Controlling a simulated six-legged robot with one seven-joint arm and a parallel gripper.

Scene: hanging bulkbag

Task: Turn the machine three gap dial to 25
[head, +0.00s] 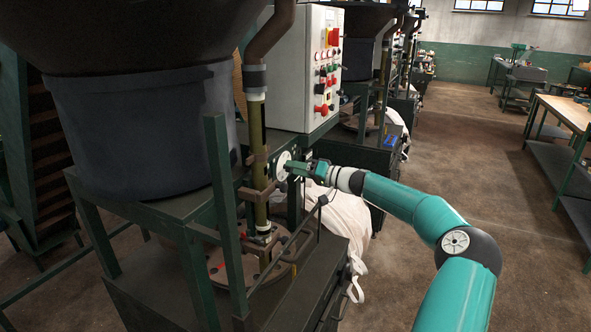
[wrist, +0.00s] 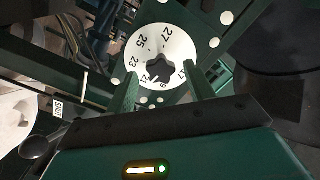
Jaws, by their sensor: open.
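The gap dial (head: 282,165) is a white disc on the green frame of the near machine. In the wrist view the dial (wrist: 180,46) shows 27, 25, 23, and smaller numbers near its lower edge. A dark star-shaped knob (wrist: 159,69) stands at its middle. I cannot make out which number the dial is set to. My gripper (head: 291,167) is at the dial, reaching from the right. In the wrist view my gripper (wrist: 160,89) is open, one green finger on each side of the knob's lower part. I cannot tell whether the fingers touch it.
A brown pipe (head: 256,130) runs down left of the dial. A white control box (head: 308,70) with red buttons is above. A white bulk bag (head: 345,222) hangs below my arm. A SHUT label (wrist: 58,110) is at left in the wrist view.

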